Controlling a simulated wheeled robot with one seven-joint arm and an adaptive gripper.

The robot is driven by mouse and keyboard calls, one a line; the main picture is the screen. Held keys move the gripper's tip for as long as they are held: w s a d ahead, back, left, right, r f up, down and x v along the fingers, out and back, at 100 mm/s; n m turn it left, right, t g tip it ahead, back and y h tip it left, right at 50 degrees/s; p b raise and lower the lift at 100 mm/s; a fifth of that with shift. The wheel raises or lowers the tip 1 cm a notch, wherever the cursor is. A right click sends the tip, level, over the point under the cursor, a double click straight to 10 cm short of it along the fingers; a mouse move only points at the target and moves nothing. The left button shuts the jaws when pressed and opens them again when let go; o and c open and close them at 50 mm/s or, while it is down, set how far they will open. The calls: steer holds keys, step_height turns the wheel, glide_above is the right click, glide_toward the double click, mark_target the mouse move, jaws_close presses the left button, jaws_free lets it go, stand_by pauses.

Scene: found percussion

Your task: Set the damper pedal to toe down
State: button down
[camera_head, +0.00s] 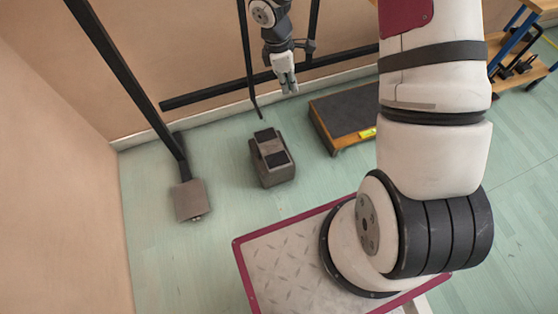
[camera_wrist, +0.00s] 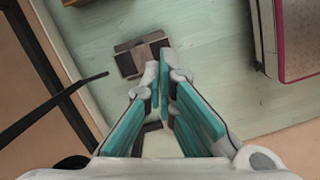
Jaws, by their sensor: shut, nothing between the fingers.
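The damper pedal (camera_head: 271,158) is a grey-brown block with two black pads on its top plate, standing on the floor near the wall. I cannot tell clearly which way its plate tilts. My gripper (camera_head: 288,88) is shut and empty, pointing down, and appears above the pedal in the head view, apart from it. In the wrist view the pedal (camera_wrist: 130,63) lies beyond the fingertips (camera_wrist: 162,62), which hide part of it.
A black stand with a square foot (camera_head: 191,201) is left of the pedal. A thin dark rod (camera_head: 247,65) comes down close behind it. A low dark-topped platform (camera_head: 346,115) stands to the right. Open green floor (camera_head: 222,170) lies between the pedal and the stand foot.

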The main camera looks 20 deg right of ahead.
mark_target(281, 167)
steer(key=a+f+n+y+b, duration=0.1)
steer(key=a+f+n+b, duration=0.1)
steer(key=f, duration=1)
steer(key=a+f+n+g+y+b, duration=0.1)
steer(key=f+b, duration=0.3)
steer(key=f, duration=0.9)
steer(key=shift+s+a+n, duration=0.15)
steer(key=shift+a+n, duration=0.25)
steer(key=shift+a, duration=0.05)
steer(key=f+b, duration=0.1)
steer(key=f, duration=0.3)
steer(key=s+f+b, duration=0.1)
steer(key=f+b, duration=0.1)
steer(key=f, duration=0.3)
steer(key=s+f+b, duration=0.1)
steer(key=f+b, duration=0.1)
steer(key=f, duration=0.2)
steer(key=shift+s+f, duration=0.2)
steer(key=shift+f, duration=0.2)
steer(key=shift+b, duration=0.3)
steer(key=shift+s+f+b, duration=0.25)
steer(key=shift+f+b, duration=0.2)
steer(key=shift+f, duration=0.25)
steer(key=shift+s+f+b, duration=0.2)
steer(key=shift+f+b, duration=0.3)
steer(key=shift+f, duration=0.25)
steer(key=shift+s+f+b, duration=0.25)
steer(key=shift+f+b, duration=0.2)
steer(key=shift+f, duration=0.25)
